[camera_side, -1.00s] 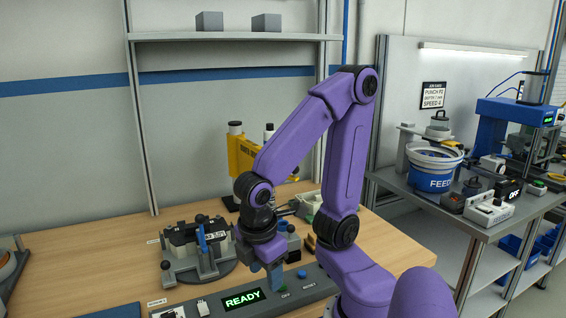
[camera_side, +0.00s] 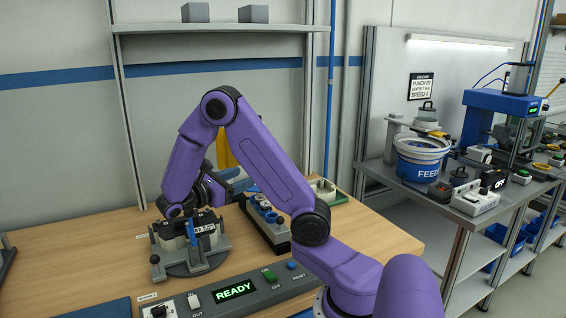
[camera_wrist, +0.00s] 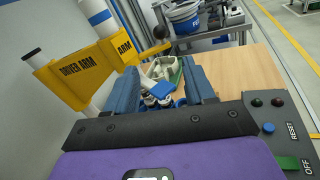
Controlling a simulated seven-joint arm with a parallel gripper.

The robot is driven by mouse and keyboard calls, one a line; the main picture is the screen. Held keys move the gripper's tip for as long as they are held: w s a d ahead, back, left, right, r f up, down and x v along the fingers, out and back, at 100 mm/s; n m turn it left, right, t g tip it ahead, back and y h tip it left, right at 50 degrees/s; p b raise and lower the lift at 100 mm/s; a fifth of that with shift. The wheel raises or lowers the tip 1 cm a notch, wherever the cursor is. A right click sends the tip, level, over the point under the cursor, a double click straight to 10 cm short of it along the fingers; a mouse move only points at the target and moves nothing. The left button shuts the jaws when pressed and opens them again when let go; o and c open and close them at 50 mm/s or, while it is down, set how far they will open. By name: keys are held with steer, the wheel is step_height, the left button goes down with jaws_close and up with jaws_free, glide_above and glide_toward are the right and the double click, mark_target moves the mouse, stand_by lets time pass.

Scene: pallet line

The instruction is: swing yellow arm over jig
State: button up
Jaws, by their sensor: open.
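The yellow driver arm (camera_wrist: 85,72) stands at the left of the wrist view on a pale post. A stalk with a dark knob (camera_wrist: 161,32) reaches from its right end. In the side view only a strip of yellow (camera_side: 226,152) shows behind my arm. My gripper (camera_wrist: 163,88) is open, with blue fingers and nothing between them. It lies to the right of and below the yellow arm in the wrist view and is apart from the knob. The jig (camera_side: 190,258), a round grey base with clamps and a dark part, sits on the bench below my wrist.
A control panel (camera_side: 268,292) showing READY runs along the front bench edge. The wooden bench (camera_side: 375,236) is clear at right.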

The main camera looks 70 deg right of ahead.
steer(key=x, duration=1.7)
steer(key=shift+s+d, duration=0.15)
jaws_close()
